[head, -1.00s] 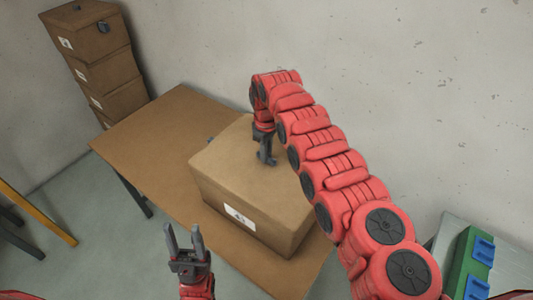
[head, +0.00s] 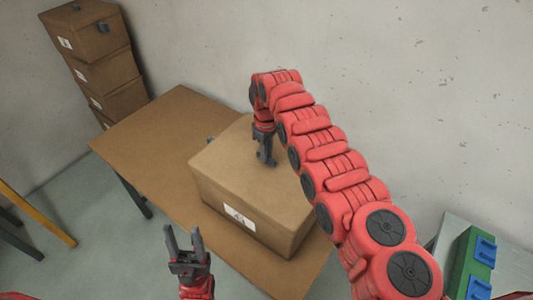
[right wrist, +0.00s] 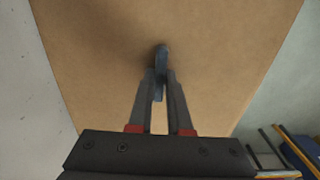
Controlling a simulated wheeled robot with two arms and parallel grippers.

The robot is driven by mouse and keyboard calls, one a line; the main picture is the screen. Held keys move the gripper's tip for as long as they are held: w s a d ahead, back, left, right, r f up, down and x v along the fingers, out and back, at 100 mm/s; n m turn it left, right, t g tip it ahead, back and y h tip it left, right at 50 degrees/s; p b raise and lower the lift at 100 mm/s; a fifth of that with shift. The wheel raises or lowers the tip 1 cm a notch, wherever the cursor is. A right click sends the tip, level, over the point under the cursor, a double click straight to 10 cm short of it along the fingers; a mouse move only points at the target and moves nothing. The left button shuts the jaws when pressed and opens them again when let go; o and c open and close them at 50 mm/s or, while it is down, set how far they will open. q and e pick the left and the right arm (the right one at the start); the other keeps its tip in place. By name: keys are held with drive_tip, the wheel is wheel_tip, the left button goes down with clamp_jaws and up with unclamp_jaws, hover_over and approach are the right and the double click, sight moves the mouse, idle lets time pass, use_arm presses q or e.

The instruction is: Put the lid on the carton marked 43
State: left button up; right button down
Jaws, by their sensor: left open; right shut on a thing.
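A brown carton (head: 272,237) stands on the table, with a white label (head: 239,217) on its front that seems to read 43. A flat brown lid (head: 225,165) covers its top; I cannot tell whether it is fully seated. My right gripper (head: 265,161) points down at the lid's middle. In the right wrist view, the right gripper (right wrist: 160,85) is shut on a thin blue-grey handle (right wrist: 161,58) standing on the lid (right wrist: 220,60). My left gripper (head: 184,246) is open and empty, in front of the carton, apart from it.
The brown table (head: 165,130) has free room left of the carton. A stack of several brown cartons (head: 105,75) stands at the back left by the wall. A green crate with blue parts (head: 470,262) is at the lower right. A yellow bar (head: 38,213) shows at the left.

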drive_tip(key=shift+c, duration=1.8)
unclamp_jaws()
drive_tip(key=shift+r, duration=1.15)
drive_tip(key=shift+r+p, duration=0.35)
drive_tip(key=shift+r, duration=2)
